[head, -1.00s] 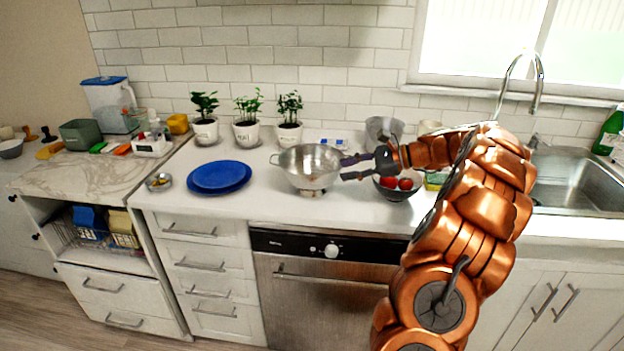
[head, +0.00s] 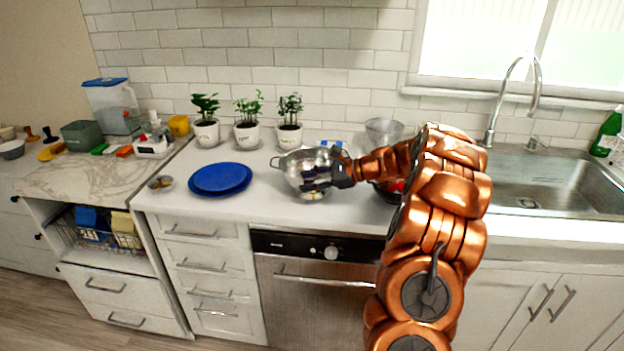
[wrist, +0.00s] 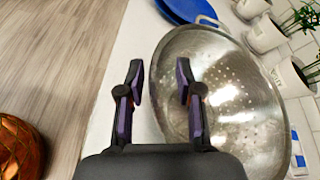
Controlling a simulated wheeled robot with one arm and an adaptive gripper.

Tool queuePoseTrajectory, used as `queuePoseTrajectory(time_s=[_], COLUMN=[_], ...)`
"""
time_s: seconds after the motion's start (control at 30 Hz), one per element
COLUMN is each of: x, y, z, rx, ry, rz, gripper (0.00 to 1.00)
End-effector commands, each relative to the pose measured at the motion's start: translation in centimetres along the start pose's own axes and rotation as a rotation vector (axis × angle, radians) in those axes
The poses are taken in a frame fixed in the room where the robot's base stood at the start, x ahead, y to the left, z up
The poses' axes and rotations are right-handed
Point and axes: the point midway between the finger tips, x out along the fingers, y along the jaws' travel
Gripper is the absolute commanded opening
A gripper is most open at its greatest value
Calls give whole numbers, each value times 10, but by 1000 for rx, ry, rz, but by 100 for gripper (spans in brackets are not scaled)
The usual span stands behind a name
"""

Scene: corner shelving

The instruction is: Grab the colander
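The metal colander (head: 292,163) stands on the white counter, with a loop handle on its left side in the head view. In the wrist view the colander (wrist: 235,85) fills the right half, its perforated inside showing. My gripper (head: 308,178) is in front of the colander's right part in the head view and hides some of it. In the wrist view my gripper (wrist: 160,75) is open with a wide gap between its fingers. The near rim lies by the right finger, which overlaps the bowl. I cannot tell whether they touch.
Blue plates (head: 220,178) lie left of the colander. Several potted plants (head: 247,134) stand behind. A bowl with red items (head: 392,188) is partly hidden behind my arm. The sink (head: 550,182) is at the right. Counter between plates and front edge is clear.

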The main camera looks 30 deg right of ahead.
Motion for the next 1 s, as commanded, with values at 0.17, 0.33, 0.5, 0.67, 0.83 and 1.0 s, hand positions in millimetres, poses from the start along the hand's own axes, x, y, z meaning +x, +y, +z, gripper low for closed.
queuePoseTrajectory(time_s=[0.17,0.33,0.5,0.67,0.83,1.0], x=[2,2,2,2,2,2], y=[0,0,0,0,0,0], z=[0,0,0,0,0,0], rx=[0,-1,-1,-1,-1,-1], ry=[0,0,0,0,0,0], rz=[0,0,0,0,0,0], gripper=[35,27,9,0,0,0])
